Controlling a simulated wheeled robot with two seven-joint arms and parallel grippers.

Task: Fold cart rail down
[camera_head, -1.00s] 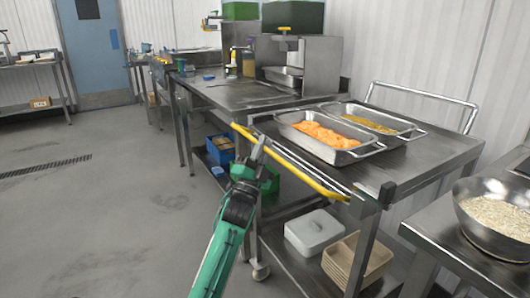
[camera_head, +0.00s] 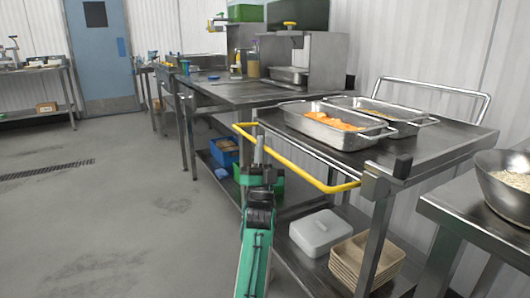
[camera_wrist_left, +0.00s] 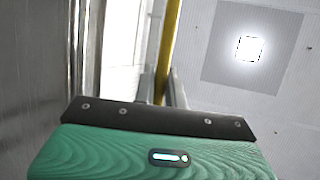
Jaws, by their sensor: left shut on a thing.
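The cart (camera_head: 437,151) stands at the right, with a yellow rail (camera_head: 300,171) along its near long side. The rail stands out from the cart's edge, and its near end bends back to a dark bracket (camera_head: 377,184) at the corner. My left gripper (camera_head: 259,147) is shut on the rail toward its far end, reaching up from below. In the left wrist view the yellow rail (camera_wrist_left: 166,52) runs between the fingers (camera_wrist_left: 162,90). The fingertips' exact contact is hard to see. My right gripper is not in view.
Two metal trays, one with orange food (camera_head: 333,121), sit on the cart top. A white box (camera_head: 318,232) and stacked tan trays (camera_head: 362,262) are on its lower shelf. A bowl of rice (camera_head: 508,188) stands on the right table. The floor at left is clear.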

